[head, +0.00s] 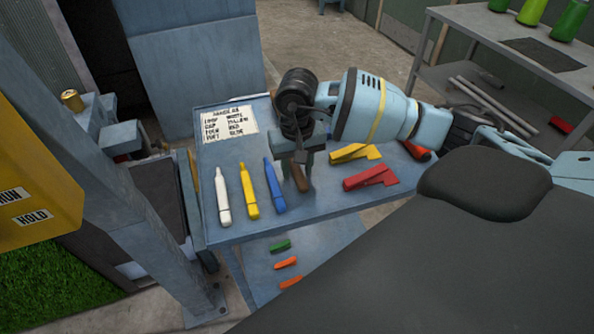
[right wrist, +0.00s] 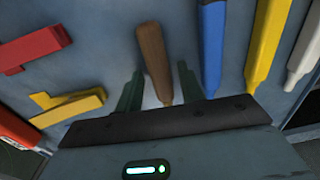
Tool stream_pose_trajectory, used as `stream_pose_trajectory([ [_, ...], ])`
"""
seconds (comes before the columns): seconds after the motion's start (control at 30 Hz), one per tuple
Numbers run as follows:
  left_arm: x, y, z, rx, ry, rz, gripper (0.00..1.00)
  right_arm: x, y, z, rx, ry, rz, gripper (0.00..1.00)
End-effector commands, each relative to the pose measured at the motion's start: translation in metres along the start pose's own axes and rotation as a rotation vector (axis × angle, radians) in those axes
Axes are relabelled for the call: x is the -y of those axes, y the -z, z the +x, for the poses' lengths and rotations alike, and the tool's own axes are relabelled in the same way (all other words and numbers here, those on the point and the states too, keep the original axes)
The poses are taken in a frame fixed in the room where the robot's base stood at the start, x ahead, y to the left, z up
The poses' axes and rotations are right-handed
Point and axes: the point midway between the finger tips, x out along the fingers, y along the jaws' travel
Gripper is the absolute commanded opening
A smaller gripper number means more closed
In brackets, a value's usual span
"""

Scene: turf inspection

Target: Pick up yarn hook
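A brown wooden handle (head: 300,183), likely the yarn hook, lies on the blue-grey table, to the right of the blue tool. In the right wrist view the brown handle (right wrist: 153,55) runs between my two fingers, with a gap on each side. Its lower end is hidden by the gripper body. My right gripper (head: 297,165) is over it, pointing down, and covers its far part in the head view. In the right wrist view the right gripper (right wrist: 160,90) is open. Whether it touches the table I cannot tell. My left gripper is in neither view.
White (head: 222,197), yellow (head: 249,193) and blue (head: 274,188) tools lie left of the handle. Yellow (head: 354,153) and red (head: 369,178) pieces lie to its right. A lettered card (head: 228,124) lies at the back left. A grey shelf (head: 480,38) stands at the right.

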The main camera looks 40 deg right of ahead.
Motion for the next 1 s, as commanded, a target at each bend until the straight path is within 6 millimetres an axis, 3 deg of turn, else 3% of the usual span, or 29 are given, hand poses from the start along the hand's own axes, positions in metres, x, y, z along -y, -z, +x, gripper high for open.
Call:
stream_pose_trajectory([
  [0.03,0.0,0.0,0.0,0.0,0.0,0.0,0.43,0.0,0.0,0.0,0.0,0.0,0.0,0.32],
  [0.3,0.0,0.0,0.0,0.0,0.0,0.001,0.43,0.0,0.0,0.0,0.0,0.0,0.0,0.0],
  [0.67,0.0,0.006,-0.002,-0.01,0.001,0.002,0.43,0.0,0.0,-0.005,-0.002,0.001,0.0,0.0],
  [1.0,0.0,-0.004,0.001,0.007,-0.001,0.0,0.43,-0.005,-0.005,-0.04,0.002,-0.002,0.0,0.0],
])
